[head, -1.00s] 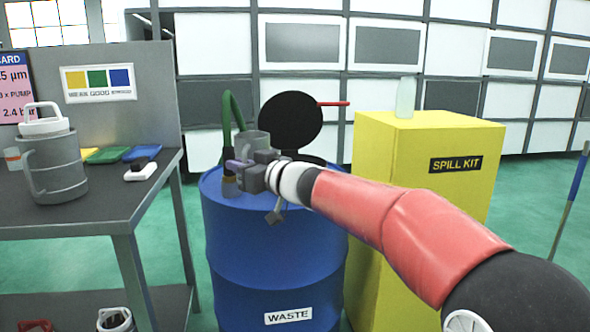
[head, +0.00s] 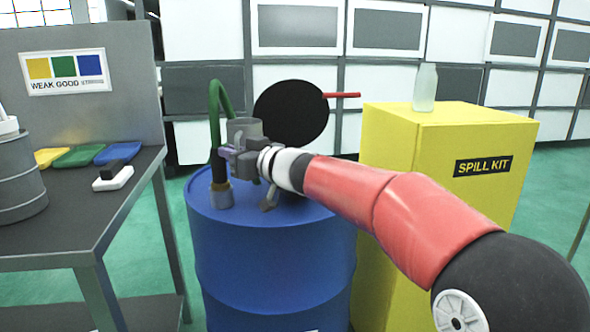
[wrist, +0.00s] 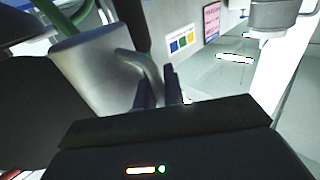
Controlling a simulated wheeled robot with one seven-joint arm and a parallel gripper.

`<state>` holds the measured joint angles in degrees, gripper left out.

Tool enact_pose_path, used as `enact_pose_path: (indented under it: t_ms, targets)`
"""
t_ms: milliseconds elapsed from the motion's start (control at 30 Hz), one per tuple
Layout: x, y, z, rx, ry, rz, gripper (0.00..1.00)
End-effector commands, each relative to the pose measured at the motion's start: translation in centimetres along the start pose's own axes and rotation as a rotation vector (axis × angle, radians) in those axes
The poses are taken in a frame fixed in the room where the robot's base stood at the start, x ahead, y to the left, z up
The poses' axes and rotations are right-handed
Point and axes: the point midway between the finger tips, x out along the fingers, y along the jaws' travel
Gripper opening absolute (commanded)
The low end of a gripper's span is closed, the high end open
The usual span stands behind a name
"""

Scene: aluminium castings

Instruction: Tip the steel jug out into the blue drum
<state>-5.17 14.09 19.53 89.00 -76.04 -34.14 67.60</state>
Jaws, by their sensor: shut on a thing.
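The grey steel jug (head: 245,129) is above the blue drum (head: 260,245), near the back of its top, and looks roughly upright. My gripper (head: 230,157) is shut on the jug's handle. In the wrist view the jug (wrist: 92,72) fills the upper left, and its handle runs down to my gripper's fingers (wrist: 160,90). What is in the jug cannot be seen. A round black disc (head: 290,112) with a red bar stands up behind the jug. The drum's opening is hidden behind my arm and the jug.
A green hose (head: 214,120) rises from a fitting on the drum's top, close left of the jug. A yellow spill kit box (head: 430,190) with a clear bottle (head: 425,88) stands right. A grey bench (head: 85,215) with another metal vessel (head: 18,180) and coloured trays stands left.

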Motion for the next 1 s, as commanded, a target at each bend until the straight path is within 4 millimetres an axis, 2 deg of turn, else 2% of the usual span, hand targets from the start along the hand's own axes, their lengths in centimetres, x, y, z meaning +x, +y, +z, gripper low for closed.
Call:
enact_pose_path:
  t_ms: [467, 1000]
  targets:
    - [-0.4, 0.2, -0.5, 0.038, 0.021, 0.004, 0.00]
    - [-1.4, 2.1, -3.5, 0.315, 0.159, 0.005, 0.00]
